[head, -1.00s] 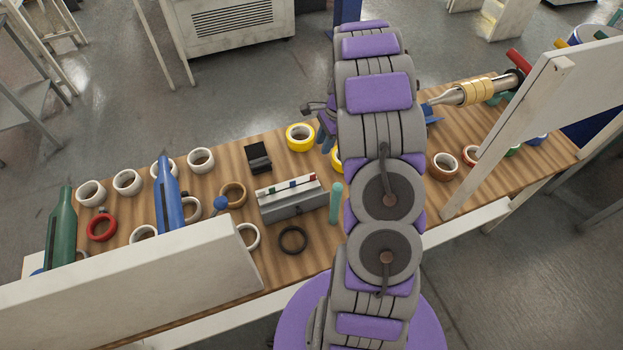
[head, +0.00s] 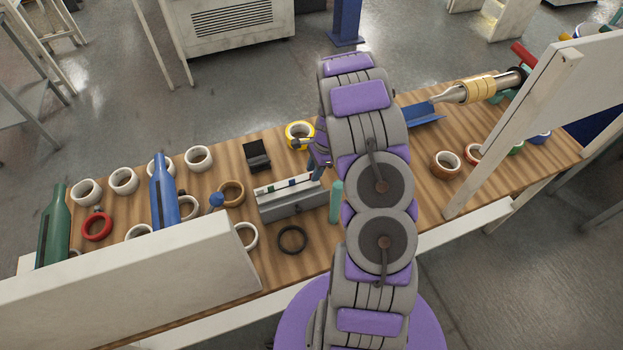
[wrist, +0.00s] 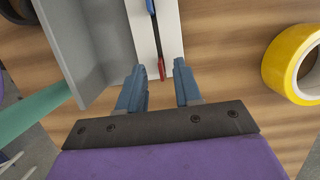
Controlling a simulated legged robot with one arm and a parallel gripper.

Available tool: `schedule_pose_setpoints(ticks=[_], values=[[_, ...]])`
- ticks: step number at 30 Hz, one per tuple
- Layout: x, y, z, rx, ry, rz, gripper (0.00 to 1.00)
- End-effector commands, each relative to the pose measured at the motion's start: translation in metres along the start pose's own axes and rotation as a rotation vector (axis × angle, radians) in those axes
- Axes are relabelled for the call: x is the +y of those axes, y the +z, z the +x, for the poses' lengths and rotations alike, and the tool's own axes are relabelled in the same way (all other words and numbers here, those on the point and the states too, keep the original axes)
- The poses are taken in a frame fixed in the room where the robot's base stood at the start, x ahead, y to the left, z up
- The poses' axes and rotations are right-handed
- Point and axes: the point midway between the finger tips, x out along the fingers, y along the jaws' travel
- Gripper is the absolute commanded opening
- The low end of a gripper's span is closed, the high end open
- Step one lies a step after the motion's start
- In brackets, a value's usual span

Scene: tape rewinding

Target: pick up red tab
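The red tab (wrist: 161,69) is a small thin piece in the slot of the white strip on top of the grey box (wrist: 85,45). In the wrist view it lies just beyond and between my two blue fingertips. My gripper (wrist: 158,80) is open, with a gap on both sides and nothing held. A blue tab (wrist: 150,6) sits farther along the same slot. In the head view my gripper (head: 317,170) is at the right end of the grey box (head: 295,206), and the red tab is hidden there.
A yellow tape roll (wrist: 292,65) lies right of my gripper in the wrist view. A teal rod (head: 336,201) stands by the box's right end. A black holder (head: 257,156) and a black ring (head: 292,239) lie nearby on the wooden table (head: 225,290).

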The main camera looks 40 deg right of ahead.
Motion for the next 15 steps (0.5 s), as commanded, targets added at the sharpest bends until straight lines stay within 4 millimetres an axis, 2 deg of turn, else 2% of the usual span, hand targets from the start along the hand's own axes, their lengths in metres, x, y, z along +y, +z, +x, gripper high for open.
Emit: schedule_pose_setpoints(ticks=[3,10,15], values=[[-0.0005,-0.0006,0.0151,0.001,-0.001,0.0,0.34],[-0.0011,0.0002,0.0167,0.003,-0.004,0.0,0.34],[-0.0007,0.0013,0.0168,0.003,-0.003,0.0,0.2]])
